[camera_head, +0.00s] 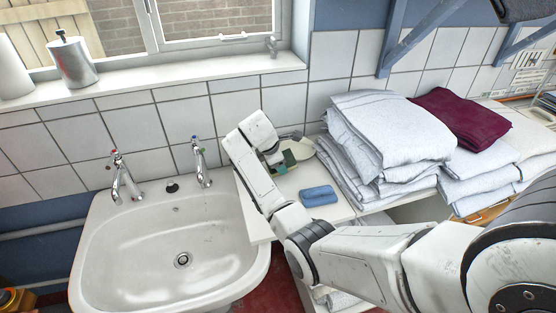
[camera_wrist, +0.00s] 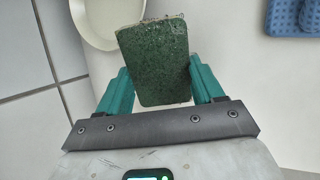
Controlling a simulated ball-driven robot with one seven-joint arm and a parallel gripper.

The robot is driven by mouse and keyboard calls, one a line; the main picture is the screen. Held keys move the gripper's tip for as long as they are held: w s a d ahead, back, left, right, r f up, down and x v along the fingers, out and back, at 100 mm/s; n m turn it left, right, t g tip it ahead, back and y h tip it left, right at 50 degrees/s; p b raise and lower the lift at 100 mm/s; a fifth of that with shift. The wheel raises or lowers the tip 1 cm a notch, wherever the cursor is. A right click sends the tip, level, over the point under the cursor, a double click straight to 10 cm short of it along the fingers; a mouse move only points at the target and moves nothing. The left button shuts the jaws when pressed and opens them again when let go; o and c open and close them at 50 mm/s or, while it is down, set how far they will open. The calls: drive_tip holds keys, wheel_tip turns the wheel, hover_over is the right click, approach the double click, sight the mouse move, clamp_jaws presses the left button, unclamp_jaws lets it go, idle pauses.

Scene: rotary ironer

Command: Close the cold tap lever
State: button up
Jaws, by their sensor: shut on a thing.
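The right tap (camera_head: 200,163) at the sink has a blue mark on its top. The left tap (camera_head: 122,178) has a red mark. Both are chrome and stand on the sink's back edge; I cannot tell how far either lever is turned. My gripper (camera_head: 287,162) is right of the right tap, over the white counter, apart from both taps. In the wrist view my gripper (camera_wrist: 160,88) has its teal fingers shut on a dark green scouring pad (camera_wrist: 153,62).
A white sink (camera_head: 130,250) lies at left. A blue sponge (camera_head: 318,196) lies on the counter (camera_head: 258,222) near my gripper. A pale dish (camera_head: 302,149) stands behind the pad. Folded white towels (camera_head: 385,130) are stacked at right. The tiled wall bounds the back.

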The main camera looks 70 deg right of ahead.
drive_tip(key=o, duration=1.2)
drive_tip(key=shift+f, duration=0.1)
